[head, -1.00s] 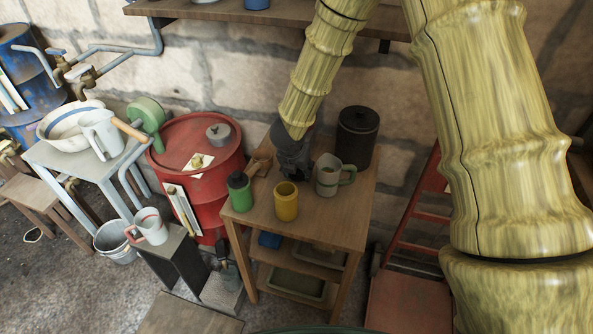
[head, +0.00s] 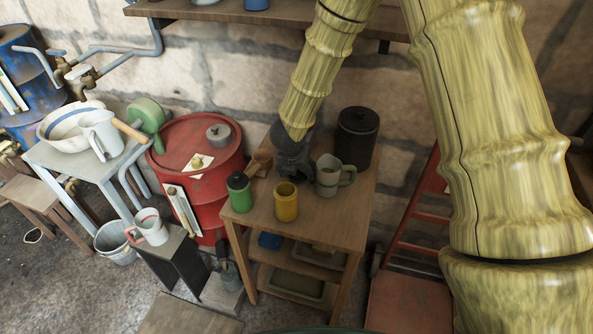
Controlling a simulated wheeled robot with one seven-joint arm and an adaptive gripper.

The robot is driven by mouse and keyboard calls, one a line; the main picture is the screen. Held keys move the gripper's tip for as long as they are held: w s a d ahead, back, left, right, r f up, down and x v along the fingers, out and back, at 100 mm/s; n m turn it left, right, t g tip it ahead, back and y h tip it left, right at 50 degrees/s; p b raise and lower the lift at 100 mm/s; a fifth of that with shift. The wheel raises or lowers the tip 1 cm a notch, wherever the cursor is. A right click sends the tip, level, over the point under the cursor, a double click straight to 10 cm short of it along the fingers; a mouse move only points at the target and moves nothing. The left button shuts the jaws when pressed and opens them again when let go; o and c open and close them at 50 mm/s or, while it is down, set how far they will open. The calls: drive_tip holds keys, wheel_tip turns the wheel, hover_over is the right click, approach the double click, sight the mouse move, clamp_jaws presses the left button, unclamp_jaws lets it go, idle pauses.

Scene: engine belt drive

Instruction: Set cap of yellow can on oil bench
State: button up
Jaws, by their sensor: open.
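The yellow can (head: 286,205) stands upright on the wooden bench (head: 322,222), near its front middle. Its top looks open, with a dark inside and no cap on it. My gripper (head: 296,176) is dark, open and low over the bench, just behind the yellow can. I cannot make out a cap at its fingers; the bench surface right under and behind the gripper is hidden. I cannot tell whether the fingers touch the bench.
A green can (head: 240,193) with a dark top stands left of the yellow can, a brown wooden tool (head: 261,161) behind it. A grey jug (head: 328,177) is close on the gripper's right, with a tall black canister (head: 357,136) behind. The bench's front right is clear.

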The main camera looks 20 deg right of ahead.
drive_tip(key=v, duration=1.2)
